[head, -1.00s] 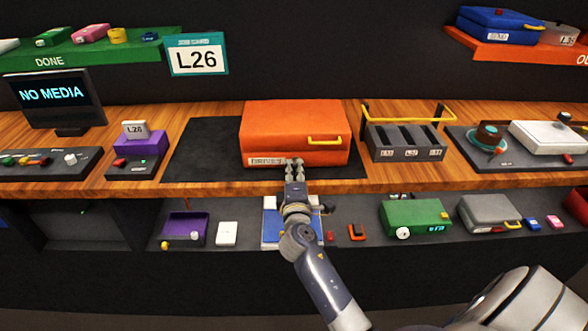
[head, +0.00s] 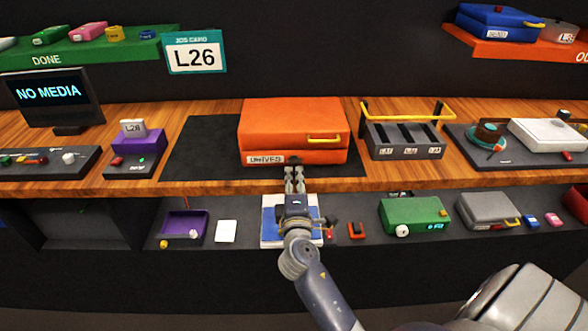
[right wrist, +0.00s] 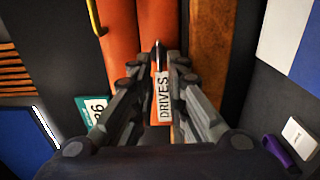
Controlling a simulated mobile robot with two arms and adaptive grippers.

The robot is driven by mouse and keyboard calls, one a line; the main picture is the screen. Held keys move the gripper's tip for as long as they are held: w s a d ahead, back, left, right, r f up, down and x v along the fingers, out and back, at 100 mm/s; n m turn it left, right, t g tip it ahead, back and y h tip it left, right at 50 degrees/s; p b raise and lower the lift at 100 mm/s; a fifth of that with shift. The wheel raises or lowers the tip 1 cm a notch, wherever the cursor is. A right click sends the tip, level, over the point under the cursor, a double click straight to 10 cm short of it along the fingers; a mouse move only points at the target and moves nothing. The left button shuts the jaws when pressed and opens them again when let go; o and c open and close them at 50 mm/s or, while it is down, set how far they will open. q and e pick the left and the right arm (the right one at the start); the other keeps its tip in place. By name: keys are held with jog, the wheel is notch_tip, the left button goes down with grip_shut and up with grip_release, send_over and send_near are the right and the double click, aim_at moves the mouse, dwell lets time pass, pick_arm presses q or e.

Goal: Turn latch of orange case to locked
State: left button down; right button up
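The orange case (head: 292,128) lies closed on a black mat, with a yellow handle (head: 323,139) at its right and a "DRIVES" label (head: 266,160) on its front. A small dark piece that looks like the latch (head: 293,160) shows on the front edge, right of the label; its setting cannot be read. My right gripper (head: 294,170) is just in front of it, pointing at the case. In the right wrist view its fingers (right wrist: 157,72) are apart, with the dark piece and label (right wrist: 164,97) visible between them; contact is unclear. My left gripper is out of view.
A slotted rack (head: 403,140) with a yellow bar stands right of the case. A purple box (head: 140,147) stands left. A lower shelf under the gripper holds a green case (head: 414,215), a grey case (head: 487,210) and small parts. The mat left of the case is bare.

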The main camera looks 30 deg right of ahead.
jog(key=v, duration=0.7)
jog(key=shift+s, duration=0.15)
jog(key=s+a+f+m+g+y, duration=0.1)
jog(key=s+a+f+g+y, duration=0.15)
jog(key=f, duration=0.95)
jog(key=s+a+f+g+y, duration=0.2)
jog(key=s+a+f, duration=0.15)
jog(key=f, duration=0.85)
jog(key=s+a+f+m+g+y, duration=0.1)
jog(key=s+a+f+g+y, duration=0.2)
jog(key=f, duration=0.9)
jog(key=s+a+f+m+g+y, duration=0.1)
jog(key=s+a+f+m+g, duration=0.15)
jog(key=s+f, duration=1.05)
jog(key=s+d+f+m+g, duration=0.1)
jog(key=s+f, duration=0.3)
jog(key=s, duration=0.6)
jog(key=s+d+f+m+g, duration=0.2)
jog(key=s+f+m+g, duration=0.1)
jog(key=s, duration=0.7)
jog(key=shift+s+d+f+m+y, duration=0.2)
jog(key=shift+f+m+y, duration=0.2)
jog(key=shift+f, duration=0.25)
